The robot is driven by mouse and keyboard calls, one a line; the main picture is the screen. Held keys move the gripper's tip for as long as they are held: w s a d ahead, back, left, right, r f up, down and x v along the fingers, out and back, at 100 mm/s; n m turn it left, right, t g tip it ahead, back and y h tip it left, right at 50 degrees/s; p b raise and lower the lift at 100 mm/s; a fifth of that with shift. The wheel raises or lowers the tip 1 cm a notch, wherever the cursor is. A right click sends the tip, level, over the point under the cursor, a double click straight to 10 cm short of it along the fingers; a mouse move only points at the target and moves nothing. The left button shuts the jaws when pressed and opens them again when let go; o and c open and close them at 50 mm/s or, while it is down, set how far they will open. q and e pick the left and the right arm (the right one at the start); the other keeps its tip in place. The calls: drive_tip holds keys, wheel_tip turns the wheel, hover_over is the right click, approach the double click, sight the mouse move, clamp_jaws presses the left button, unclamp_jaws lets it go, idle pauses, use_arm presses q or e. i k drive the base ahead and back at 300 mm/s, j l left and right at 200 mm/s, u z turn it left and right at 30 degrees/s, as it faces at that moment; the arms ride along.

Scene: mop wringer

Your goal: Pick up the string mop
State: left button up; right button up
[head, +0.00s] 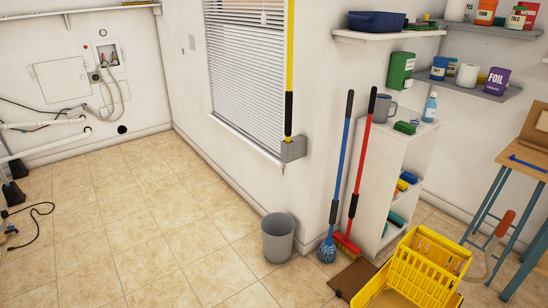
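The string mop (340,170) has a blue handle with black grips and a bundle of blue strings (327,251) at its foot. It stands nearly upright, leaning a little right, with its head on the tiled floor. The yellow mop bucket with its slotted wringer (428,262) stands at the lower right, partly cut off by the bottom edge. Neither of my grippers shows in the head view.
A red-handled broom (363,160) stands close right of the mop. A grey bin (278,238) is to its left. A brown mat (352,278) lies before it. A white shelf unit (405,160) stands behind right. The tiled floor at left is mostly clear.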

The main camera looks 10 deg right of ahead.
sight(327, 255)
drive_tip(key=i+j, duration=0.1)
drive_tip(key=i, duration=1.4)
drive_tip(key=i+z, duration=0.3)
drive_tip(key=i, duration=0.15)
drive_tip(key=i+j+z, duration=0.1)
drive_tip(key=i+z, duration=0.25)
drive_tip(key=i+j+z, duration=0.3)
drive_tip(key=i, duration=0.2)
